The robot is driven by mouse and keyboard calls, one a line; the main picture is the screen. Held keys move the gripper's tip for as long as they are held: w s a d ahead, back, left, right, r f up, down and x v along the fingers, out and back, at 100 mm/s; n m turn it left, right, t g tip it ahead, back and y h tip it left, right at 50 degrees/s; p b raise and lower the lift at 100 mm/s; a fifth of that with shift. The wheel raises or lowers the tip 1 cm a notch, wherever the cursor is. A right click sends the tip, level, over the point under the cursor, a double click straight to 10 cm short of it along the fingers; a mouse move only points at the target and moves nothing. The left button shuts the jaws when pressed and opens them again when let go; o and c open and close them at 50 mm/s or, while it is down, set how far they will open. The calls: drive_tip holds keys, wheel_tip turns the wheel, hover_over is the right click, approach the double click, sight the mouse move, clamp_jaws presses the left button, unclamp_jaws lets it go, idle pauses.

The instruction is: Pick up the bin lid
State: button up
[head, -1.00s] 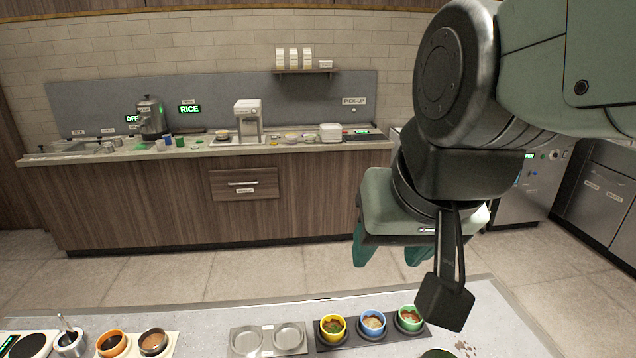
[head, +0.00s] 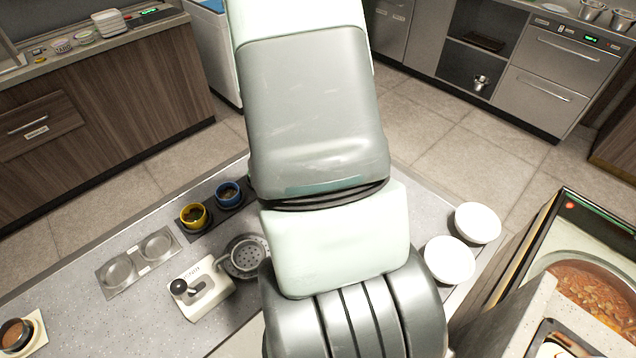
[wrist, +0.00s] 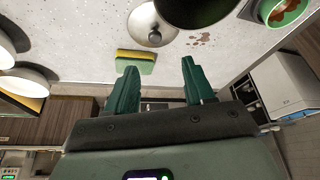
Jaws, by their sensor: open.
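In the wrist view, a round grey metal lid (wrist: 148,27) with a knob lies on the speckled counter, apparently the bin lid. It is beside a dark round container (wrist: 195,8), cut off by the top edge. My gripper (wrist: 159,64) is open, with two green fingers apart and nothing between them. The lid is beyond the fingertips, slightly left of their middle in the picture. A yellow and green sponge (wrist: 136,62) lies between the lid and the left finger. In the head view my arm covers the middle, and neither the lid nor the fingers can be seen.
White bowls (head: 449,260) stand at the counter's right end, by a soup pot (head: 597,300). Yellow (head: 194,216) and blue (head: 228,194) cups, a perforated round piece (head: 246,256) and a white block with a black knob (head: 201,288) stand left of my arm.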

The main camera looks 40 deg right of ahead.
drive_tip(key=x, duration=0.5)
drive_tip(key=shift+s+d+f, duration=0.1)
drive_tip(key=shift+s+f, duration=0.05)
drive_tip(key=shift+f, duration=0.05)
drive_tip(key=shift+s+x, duration=0.2)
drive_tip(key=shift+x, duration=1.15)
drive_tip(key=shift+s+x, duration=0.2)
drive_tip(key=shift+x, duration=1.15)
drive_tip(key=shift+w+f, duration=0.1)
clamp_jaws()
